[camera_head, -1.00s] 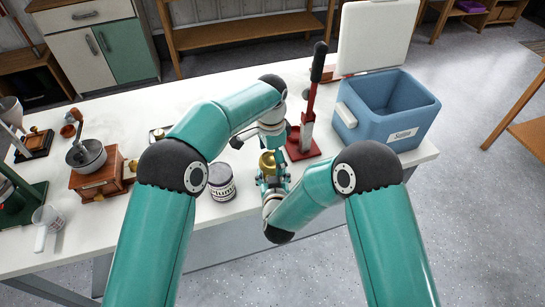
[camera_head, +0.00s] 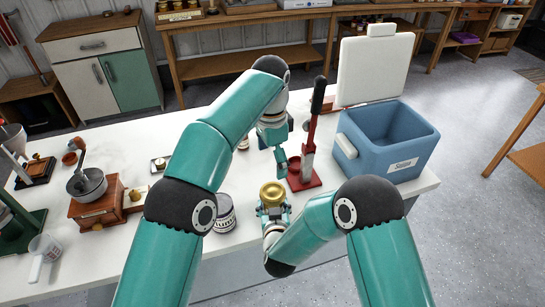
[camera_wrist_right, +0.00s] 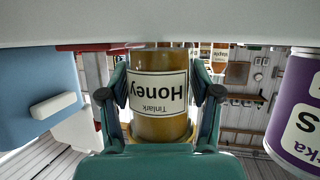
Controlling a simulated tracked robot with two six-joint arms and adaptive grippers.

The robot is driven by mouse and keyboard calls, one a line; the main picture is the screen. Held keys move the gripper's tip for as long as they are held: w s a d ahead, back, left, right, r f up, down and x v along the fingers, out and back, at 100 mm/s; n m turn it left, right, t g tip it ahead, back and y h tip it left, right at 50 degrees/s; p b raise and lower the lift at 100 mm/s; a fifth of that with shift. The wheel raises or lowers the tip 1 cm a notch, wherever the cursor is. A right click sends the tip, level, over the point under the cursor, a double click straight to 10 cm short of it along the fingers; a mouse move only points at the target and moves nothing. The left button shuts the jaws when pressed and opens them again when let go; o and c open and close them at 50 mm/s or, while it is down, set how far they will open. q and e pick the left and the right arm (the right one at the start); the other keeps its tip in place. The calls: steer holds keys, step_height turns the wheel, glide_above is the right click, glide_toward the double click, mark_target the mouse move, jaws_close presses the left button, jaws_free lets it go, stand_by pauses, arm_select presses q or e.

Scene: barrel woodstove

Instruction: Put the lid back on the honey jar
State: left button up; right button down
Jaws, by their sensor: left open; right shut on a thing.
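The honey jar (camera_wrist_right: 158,95) is amber, with a cream "Honey" label that appears upside down in the right wrist view. My right gripper (camera_head: 272,211) is shut around it; its fingers (camera_wrist_right: 161,92) press on both sides. The gold lid (camera_head: 272,191) sits on top of the jar in the head view; I cannot tell whether it is fully seated. A strip of gold also shows at the jar's lower end in the wrist view. My left gripper (camera_head: 280,158) is open and empty, behind and above the lid, apart from it.
A red stand with a tall lever (camera_head: 311,145) is behind right, and a blue cooler (camera_head: 390,145) is further right. A coffee grinder (camera_head: 95,205) stands left. The table front is mostly clear.

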stand_by(0.3)
steer(key=shift+c, duration=0.8)
jaws_free()
steer(key=v, duration=1.2)
